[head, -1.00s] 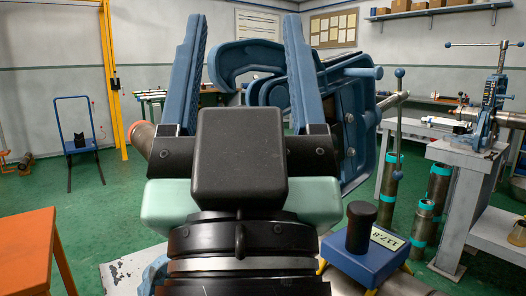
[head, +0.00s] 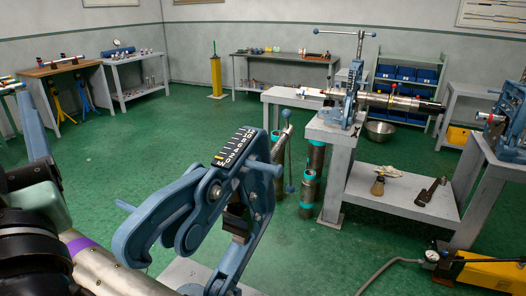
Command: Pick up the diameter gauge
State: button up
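I cannot single out the diameter gauge with certainty in the head view. A small round blue-rimmed dial (head: 117,42) stands on the grey table at the far left, too small to identify. My gripper (head: 34,128) is at the left edge, where a blue finger shows. The other finger is cut off or hidden, so its opening does not show. No object is visible held in it. A large blue pipe vise (head: 190,215) stands in the foreground, right of my gripper, beside a metal pipe with a purple band (head: 98,262).
A second vise (head: 352,88) on a grey bench (head: 338,140) holds a long pipe (head: 395,102). Upright pipes (head: 309,185) stand beside the bench. A yellow pump with a gauge and hose (head: 480,272) lies lower right. Green floor (head: 120,170) is open at left and centre.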

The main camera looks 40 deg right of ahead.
jog(key=w+d+r+m+g+h+p, duration=0.1)
jog(key=w+d+r+m+g+p, duration=0.35)
jog(key=p, duration=1.35)
jog(key=s+d+f+m+g+h+p, duration=0.2)
jog(key=s+d+f+m+g+p, duration=0.45)
jog(key=d+f+g+p, duration=0.3)
jog(key=s+d+f+m+g+y+p, duration=0.15)
jog(key=s+f+m+g, duration=0.25)
jog(key=s+f+m, duration=0.5)
jog(key=s+d+f+m+g+y, duration=0.15)
jog(key=s+d+f+g, duration=0.35)
jog(key=s, duration=0.7)
jog(key=shift+m+t, duration=0.4)
jog(key=shift+m, duration=0.15)
jog(key=a+f+b, duration=0.1)
jog(key=f, duration=0.4)
jog(key=a+f+b, duration=0.1)
jog(key=f, duration=0.2)
jog(key=shift+s+a+f+b, duration=0.3)
jog(key=shift+f+b, duration=0.05)
jog(key=shift+w+a+f+p, duration=0.1)
jog(key=shift+f+p, duration=0.8)
jog(key=shift+f, duration=2.05)
grip_shut()
